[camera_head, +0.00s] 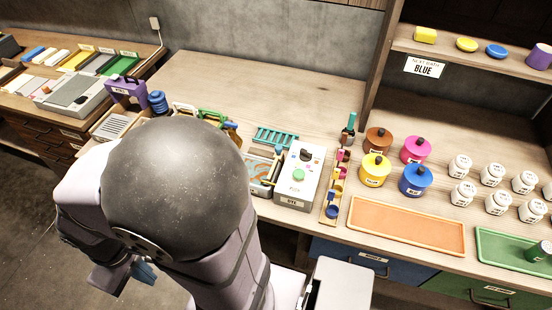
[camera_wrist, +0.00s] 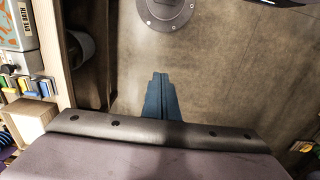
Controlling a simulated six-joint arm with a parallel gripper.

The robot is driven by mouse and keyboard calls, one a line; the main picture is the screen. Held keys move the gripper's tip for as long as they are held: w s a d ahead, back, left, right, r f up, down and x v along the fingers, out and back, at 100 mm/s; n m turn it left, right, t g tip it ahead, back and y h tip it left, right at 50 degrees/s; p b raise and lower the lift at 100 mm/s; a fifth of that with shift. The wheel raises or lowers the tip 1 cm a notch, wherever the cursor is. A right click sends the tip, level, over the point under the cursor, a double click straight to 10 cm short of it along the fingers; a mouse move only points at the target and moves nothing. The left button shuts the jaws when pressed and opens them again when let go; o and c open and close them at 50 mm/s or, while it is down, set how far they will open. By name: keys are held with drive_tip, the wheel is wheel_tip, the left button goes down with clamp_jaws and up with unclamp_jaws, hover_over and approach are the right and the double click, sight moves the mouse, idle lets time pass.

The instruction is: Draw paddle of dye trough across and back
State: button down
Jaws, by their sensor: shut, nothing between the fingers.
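A pale grey unit (camera_head: 298,178) with a green button and a label reading DYE stands near the bench's front edge in the head view. A shallow open trough (camera_head: 262,188) sits against its left side, partly hidden by my arm. In the wrist view a container with orange and teal contents and a DYE BATH label (camera_wrist: 27,18) shows at the upper left edge. I cannot make out the paddle for certain. My gripper (camera_head: 146,272) is low at the left, in front of the bench and apart from the trough. Its blue fingers (camera_wrist: 158,76) are together and empty, over bare floor.
A teal rack (camera_head: 276,137) stands behind the trough. Lidded coloured pots (camera_head: 376,168), white jars (camera_head: 461,165) and an orange tray (camera_head: 407,222) are to the right. A purple holder (camera_head: 125,91) is at the left. The bench's back middle is clear.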

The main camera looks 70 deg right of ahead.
drive_tip(key=c, duration=2.5)
unclamp_jaws()
drive_tip(key=o, duration=0.6)
drive_tip(key=shift+c, duration=0.2)
drive_tip(key=o, duration=0.4)
drive_tip(key=shift+w+d, duration=0.3)
drive_tip(key=w+d+f+m+h+b, duration=0.15)
drive_tip(key=d+m, duration=0.25)
drive_tip(key=d, duration=0.5)
drive_tip(key=w+d+f+m+b, duration=0.1)
drive_tip(key=w+d+m+b, duration=0.25)
drive_tip(key=d, duration=0.55)
drive_tip(key=w+d+f+m+h+b, duration=0.1)
drive_tip(key=d+m+b, duration=0.1)
drive_tip(key=d+m, duration=0.5)
drive_tip(key=m+g+h+b, duration=0.2)
drive_tip(key=m+b, duration=0.2)
drive_tip(key=m, duration=0.4)
approach(278, 147)
drive_tip(key=f, duration=0.1)
drive_tip(key=shift+y, duration=0.25)
drive_tip(key=shift+d+p+x, duration=0.15)
drive_tip(key=shift+p+x, duration=0.45)
drive_tip(key=shift+x, duration=1.35)
drive_tip(key=shift+d+p+x, duration=0.1)
drive_tip(key=shift+p+x, duration=0.5)
drive_tip(key=shift+x, duration=1.35)
drive_tip(key=shift+s+r, duration=0.15)
